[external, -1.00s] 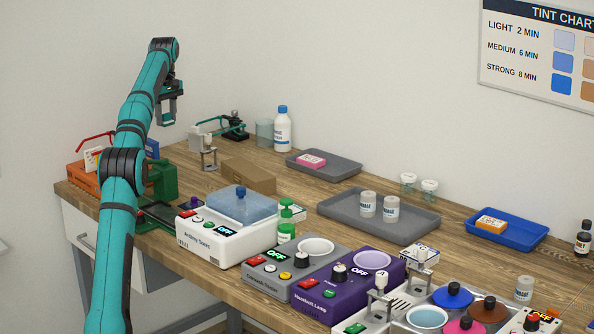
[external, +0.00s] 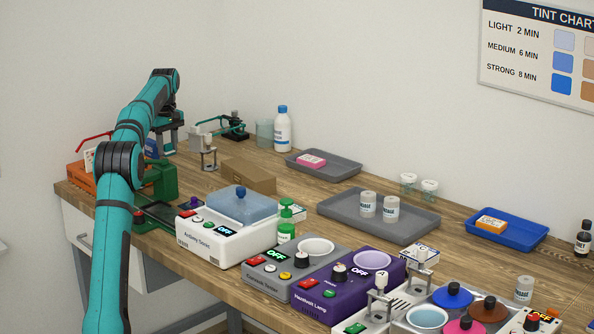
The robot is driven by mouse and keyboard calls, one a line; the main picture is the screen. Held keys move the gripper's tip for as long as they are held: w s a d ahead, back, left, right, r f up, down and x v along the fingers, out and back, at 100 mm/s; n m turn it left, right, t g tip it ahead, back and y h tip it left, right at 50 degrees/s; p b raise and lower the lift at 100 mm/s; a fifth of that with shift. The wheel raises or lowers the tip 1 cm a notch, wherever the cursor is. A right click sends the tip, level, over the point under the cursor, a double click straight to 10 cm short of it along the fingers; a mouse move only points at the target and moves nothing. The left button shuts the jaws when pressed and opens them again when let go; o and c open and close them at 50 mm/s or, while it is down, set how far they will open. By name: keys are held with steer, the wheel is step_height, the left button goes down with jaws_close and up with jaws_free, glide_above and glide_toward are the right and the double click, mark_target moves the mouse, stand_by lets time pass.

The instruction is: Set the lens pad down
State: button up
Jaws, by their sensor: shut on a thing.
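My gripper (external: 168,146) is low over the far left part of the bench, near the glasses holder and the green machine. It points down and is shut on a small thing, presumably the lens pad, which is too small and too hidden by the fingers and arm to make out. I cannot tell whether that thing touches what is below. A pink labelled block (external: 311,160) lies on the back grey tray (external: 345,169), and an orange and white one (external: 491,224) on the blue tray (external: 520,236).
A green machine (external: 160,182), a cardboard box (external: 249,174) and a white bottle (external: 283,130) stand near the gripper. The white device (external: 213,242), grey device (external: 290,291) and purple lamp unit (external: 340,292) line the front. Bare wood lies between the box and the grey trays.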

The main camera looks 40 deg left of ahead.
mark_target(168, 151)
steer(key=shift+f, duration=1.85)
steer(key=shift+f, duration=0.15)
steer(key=o, duration=0.9)
steer(key=shift+o, duration=0.2)
step_height(168, 151, up, 12)
steer(key=shift+f, duration=0.2)
steer(key=shift+r, duration=0.35)
